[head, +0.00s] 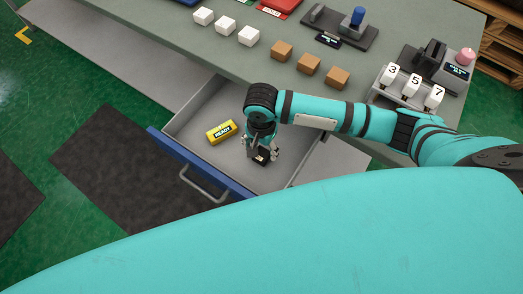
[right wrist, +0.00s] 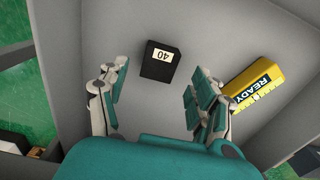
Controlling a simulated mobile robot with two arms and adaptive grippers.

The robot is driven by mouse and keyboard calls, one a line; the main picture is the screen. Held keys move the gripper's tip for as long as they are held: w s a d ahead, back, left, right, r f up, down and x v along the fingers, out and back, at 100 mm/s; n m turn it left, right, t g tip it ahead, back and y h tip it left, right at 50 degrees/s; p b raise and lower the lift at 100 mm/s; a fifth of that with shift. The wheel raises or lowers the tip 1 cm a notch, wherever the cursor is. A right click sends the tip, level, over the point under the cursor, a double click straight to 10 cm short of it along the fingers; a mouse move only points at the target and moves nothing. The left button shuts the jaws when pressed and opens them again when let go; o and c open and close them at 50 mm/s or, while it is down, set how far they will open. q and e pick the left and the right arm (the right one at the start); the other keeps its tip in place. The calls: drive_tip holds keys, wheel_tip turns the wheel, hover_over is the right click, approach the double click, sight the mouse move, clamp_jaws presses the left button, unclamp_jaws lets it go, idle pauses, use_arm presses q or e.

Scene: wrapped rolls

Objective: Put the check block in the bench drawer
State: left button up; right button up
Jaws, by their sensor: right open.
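The bench drawer (head: 163,140) is pulled open, with a grey inside and a blue front. A small black block (right wrist: 160,61) with a white label reading 40 lies on the drawer floor. It also shows in the head view (head: 261,159), partly covered by my gripper. My right gripper (head: 262,152) reaches down into the drawer. Its fingers are open and spread to either side of the black block, with gaps visible in the right wrist view (right wrist: 158,95). I cannot tell whether the black block is the check block. My left gripper is not in view.
A yellow block (head: 220,132) marked READY lies in the drawer beside the gripper; it also shows in the right wrist view (right wrist: 258,82). White blocks (head: 225,26), brown blocks (head: 308,64) and a numbered rack (head: 408,88) stand on the bench. Drawer walls surround the gripper.

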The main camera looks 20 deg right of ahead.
sight(261, 154)
wheel_tip(261, 154, up, 8)
drive_tip(key=shift+f, duration=0.2)
idle(0.4)
